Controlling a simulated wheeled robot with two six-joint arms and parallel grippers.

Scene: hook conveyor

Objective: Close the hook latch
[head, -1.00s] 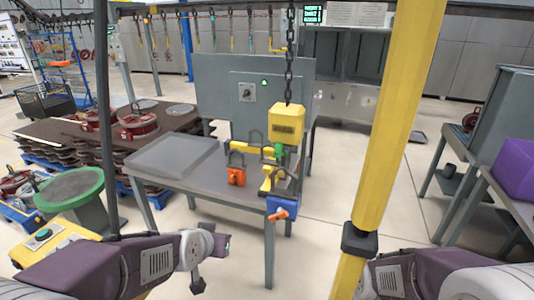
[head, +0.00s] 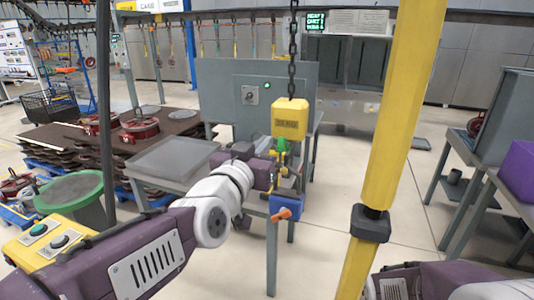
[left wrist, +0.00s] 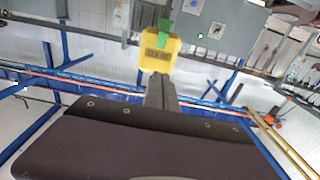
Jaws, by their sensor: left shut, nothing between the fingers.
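The yellow hoist block (head: 290,119) hangs on a dark chain above the table, with the green latch part (head: 281,147) just under it. In the left wrist view the block (left wrist: 159,52) appears beyond my fingers, with the green part (left wrist: 164,27) at its upper edge. The yellow hook below is mostly hidden by my arm. My left gripper (head: 271,172) is at the hook, just below the green part; I cannot tell whether it touches. Its shut, empty fingers (left wrist: 160,92) point toward the block in the left wrist view. My right gripper is out of view.
A grey table (head: 173,160) stands under the hook, with a control panel (head: 250,95) behind it. A blue box with an orange handle (head: 281,213) is at the table's front corner. A yellow post (head: 391,120) stands to the right, with open floor beyond.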

